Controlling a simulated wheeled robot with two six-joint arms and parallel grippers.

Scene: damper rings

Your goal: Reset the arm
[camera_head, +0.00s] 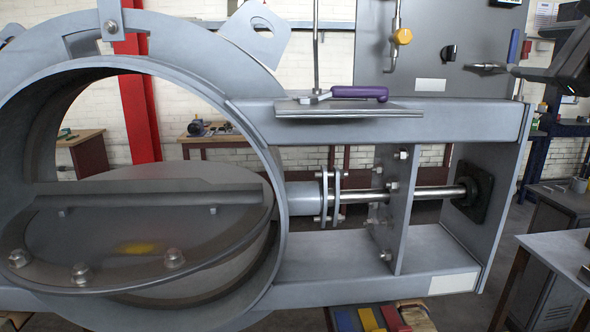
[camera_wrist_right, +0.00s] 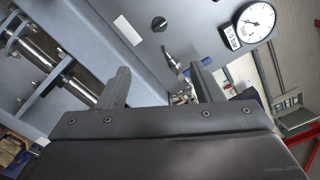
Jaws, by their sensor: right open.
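My right gripper (camera_head: 532,52) comes in at the upper right edge of the head view, in front of the right side of the grey panel (camera_head: 415,62). In the right wrist view its two dark fingers (camera_wrist_right: 160,72) stand apart with nothing held between them. My left gripper is not in view.
A large grey damper ring (camera_head: 258,75) with a tilted disc (camera_head: 140,225) fills the left. A purple-handled lever (camera_head: 358,92) lies on the frame's top plate. A black knob (camera_head: 450,52) is on the panel. A pressure gauge (camera_wrist_right: 255,20) shows in the wrist view. A grey cabinet (camera_head: 552,240) stands lower right.

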